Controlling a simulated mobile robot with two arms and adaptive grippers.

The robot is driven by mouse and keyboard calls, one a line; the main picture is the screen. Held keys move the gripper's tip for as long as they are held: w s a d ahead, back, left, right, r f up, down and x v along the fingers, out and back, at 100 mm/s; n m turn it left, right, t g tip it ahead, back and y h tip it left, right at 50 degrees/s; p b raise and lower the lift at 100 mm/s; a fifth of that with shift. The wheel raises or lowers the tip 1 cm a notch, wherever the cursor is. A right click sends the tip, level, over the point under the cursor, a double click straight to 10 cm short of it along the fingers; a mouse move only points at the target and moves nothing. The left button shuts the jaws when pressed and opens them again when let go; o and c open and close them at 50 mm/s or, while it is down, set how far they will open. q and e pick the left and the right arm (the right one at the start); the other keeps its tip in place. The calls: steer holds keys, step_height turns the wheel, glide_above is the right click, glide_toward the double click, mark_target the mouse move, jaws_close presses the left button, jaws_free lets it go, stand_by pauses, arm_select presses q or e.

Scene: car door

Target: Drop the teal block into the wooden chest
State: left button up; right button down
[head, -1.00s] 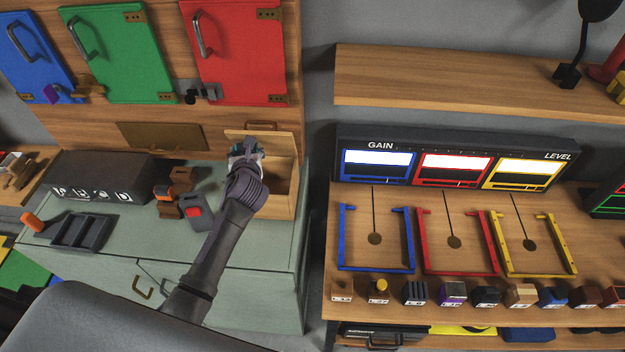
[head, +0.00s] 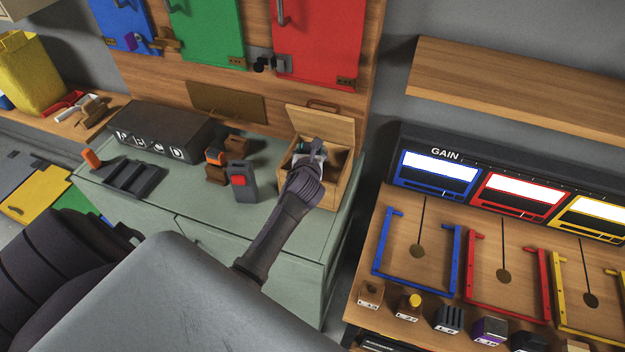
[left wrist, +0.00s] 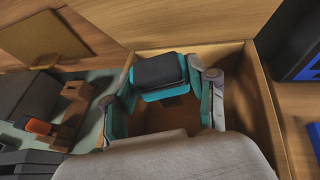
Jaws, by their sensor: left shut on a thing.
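The wooden chest (head: 350,187) stands at the right end of the green cabinet top, its lid (head: 322,126) raised at the back. My left gripper (head: 312,148) is over the chest's opening, and its arm hides part of the front. In the left wrist view, my left gripper (left wrist: 163,92) is shut on the teal block (left wrist: 178,94), which has a dark top face and sits between the two fingers. The chest's wall (left wrist: 262,105) and its floor show around and below the block. My right gripper is not in view.
A red-and-grey device (head: 241,182), small brown pieces and a black box (head: 160,133) stand left of the chest. A dark tray (head: 133,180) lies farther left. Right of the cabinet, past a gap, is a bench with coloured frames (head: 457,262) and a GAIN panel (head: 437,175).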

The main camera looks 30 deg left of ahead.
arm_select(q)
steer(key=shift+f, duration=0.25)
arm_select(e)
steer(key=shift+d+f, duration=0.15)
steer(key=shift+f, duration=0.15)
arm_select(q)
steer(key=o, duration=1.3)
steer(key=shift+c, duration=0.2)
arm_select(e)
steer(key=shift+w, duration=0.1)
arm_select(q)
steer(key=v, duration=1.2)
